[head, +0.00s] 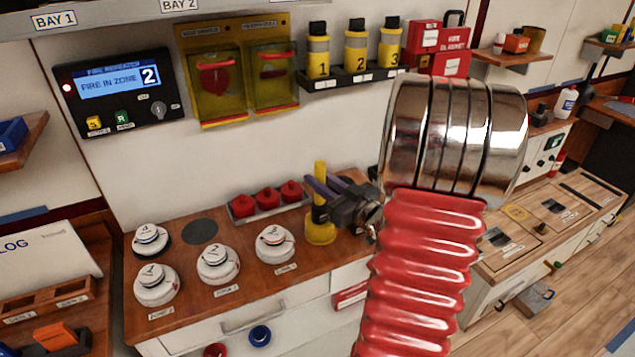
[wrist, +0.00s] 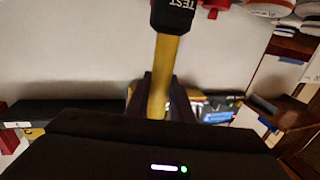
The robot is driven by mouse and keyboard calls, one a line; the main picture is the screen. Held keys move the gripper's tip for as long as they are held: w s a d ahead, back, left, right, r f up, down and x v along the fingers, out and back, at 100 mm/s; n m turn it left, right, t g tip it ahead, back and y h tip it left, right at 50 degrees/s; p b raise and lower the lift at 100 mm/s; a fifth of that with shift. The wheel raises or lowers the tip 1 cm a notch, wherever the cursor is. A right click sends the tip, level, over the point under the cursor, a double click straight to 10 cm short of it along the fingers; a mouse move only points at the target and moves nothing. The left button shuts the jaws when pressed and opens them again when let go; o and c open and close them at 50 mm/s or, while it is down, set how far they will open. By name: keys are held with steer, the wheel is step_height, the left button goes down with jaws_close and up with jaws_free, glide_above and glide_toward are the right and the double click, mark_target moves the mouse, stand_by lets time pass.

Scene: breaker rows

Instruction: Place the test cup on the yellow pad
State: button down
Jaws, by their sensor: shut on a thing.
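The test cup (head: 320,232) is yellow, with a black band and an upright yellow handle. In the head view it is at the right part of the wooden bench; I cannot tell whether its flared base touches the bench. My gripper (head: 323,193) comes from the right and is shut on the handle. In the wrist view the yellow shaft (wrist: 167,75) stands between the fingers (wrist: 158,98), with a black part marked TEST at the top edge.
Several white detectors (head: 218,264) stand on the bench (head: 190,315), with a bare grey disc (head: 200,231) behind them. A tray of red domes (head: 267,202) is left of the cup. My red ribbed arm hides much of the right side.

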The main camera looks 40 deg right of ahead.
stand_by(0.3)
steer(key=c, duration=2)
jaws_free()
steer(key=shift+f, duration=0.15)
steer(key=o, duration=0.5)
steer(key=shift+c, duration=0.2)
steer(key=shift+s, duration=0.55)
steer(key=s, duration=1.1)
steer(key=shift+a, duration=0.1)
